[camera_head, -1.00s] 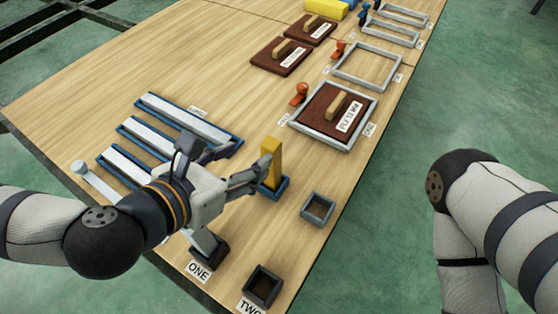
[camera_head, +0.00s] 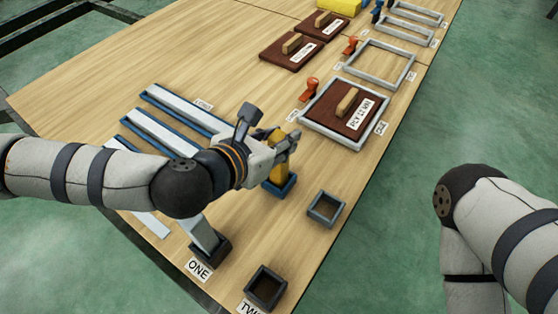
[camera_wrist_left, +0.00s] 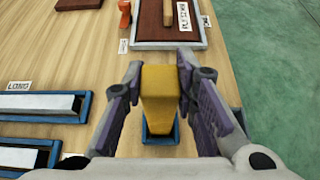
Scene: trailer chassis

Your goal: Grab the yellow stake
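The yellow stake (camera_head: 278,172) stands upright in a small blue holder (camera_head: 277,189) near the table's right edge. My left gripper (camera_head: 288,140) is at its upper part, partly hiding it in the head view. In the left wrist view, the yellow stake (camera_wrist_left: 160,95) is between the two fingers of my left gripper (camera_wrist_left: 160,75). The fingers look open, one on each side. I cannot tell whether they touch it. My right gripper is not in view; only my right arm shows at the right.
Two empty square holders (camera_head: 326,208) and (camera_head: 266,287) stand nearby, the nearer beside a "TWO" label. A grey stake (camera_head: 205,235) leans in the "ONE" holder. Long bars in blue trays (camera_head: 185,107) lie to the left. A framed brown plate (camera_head: 345,110) lies beyond.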

